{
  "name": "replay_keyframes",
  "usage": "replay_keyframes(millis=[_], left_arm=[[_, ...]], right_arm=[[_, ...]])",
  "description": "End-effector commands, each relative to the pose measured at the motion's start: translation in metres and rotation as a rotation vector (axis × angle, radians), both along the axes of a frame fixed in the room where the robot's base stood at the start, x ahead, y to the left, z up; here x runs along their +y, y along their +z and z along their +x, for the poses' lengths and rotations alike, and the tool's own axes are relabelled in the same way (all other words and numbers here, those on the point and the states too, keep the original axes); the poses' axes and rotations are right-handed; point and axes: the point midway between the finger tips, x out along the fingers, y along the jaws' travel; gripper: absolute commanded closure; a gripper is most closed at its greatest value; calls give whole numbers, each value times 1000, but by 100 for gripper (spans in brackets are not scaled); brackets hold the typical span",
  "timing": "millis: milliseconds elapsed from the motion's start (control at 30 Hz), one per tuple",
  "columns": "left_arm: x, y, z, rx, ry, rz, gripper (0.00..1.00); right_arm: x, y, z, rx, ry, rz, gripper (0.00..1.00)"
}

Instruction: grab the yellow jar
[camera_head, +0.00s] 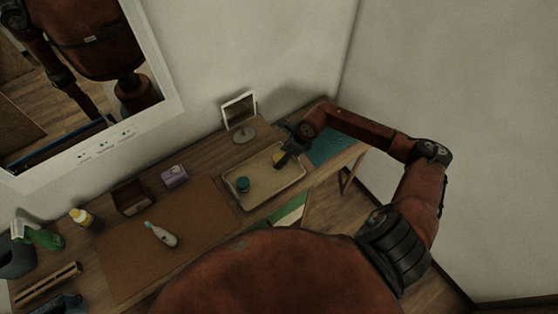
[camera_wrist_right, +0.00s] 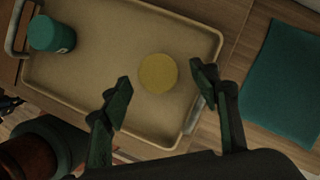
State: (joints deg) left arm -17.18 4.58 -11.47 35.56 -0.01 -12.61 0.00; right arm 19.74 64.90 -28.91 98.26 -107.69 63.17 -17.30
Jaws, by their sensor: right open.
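The yellow jar (camera_wrist_right: 157,73) shows from above as a round yellow top in the right wrist view, on the beige tray (camera_wrist_right: 95,62). In the head view the jar (camera_head: 279,159) is partly hidden by my right gripper (camera_head: 288,151), which is over the tray's far right part. In the right wrist view my right gripper (camera_wrist_right: 160,81) is open, with a finger to either side of the jar and a visible gap on both sides. I cannot tell the exact height between fingertips and jar. My left gripper is not in view.
A teal jar (camera_head: 242,184) stands on the tray's left side. A teal cloth (camera_wrist_right: 284,85) lies right of the tray. A framed stand mirror (camera_head: 240,115) is behind it. A brown mat (camera_head: 190,235) with a white bottle (camera_head: 160,235) lies to the left.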

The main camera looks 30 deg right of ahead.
Motion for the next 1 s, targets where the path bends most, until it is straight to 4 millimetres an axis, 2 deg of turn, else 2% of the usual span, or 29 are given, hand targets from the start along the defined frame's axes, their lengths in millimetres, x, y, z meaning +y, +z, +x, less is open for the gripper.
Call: replay_keyframes(millis=[200, 500, 1000], left_arm=[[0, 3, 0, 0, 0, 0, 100], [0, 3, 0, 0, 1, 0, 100], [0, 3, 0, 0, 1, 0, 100]], right_arm=[[9, -27, 8, 0, 1, 2, 44], [10, -33, 10, 0, 1, 2, 44], [10, -33, 10, 0, 1, 2, 78]])
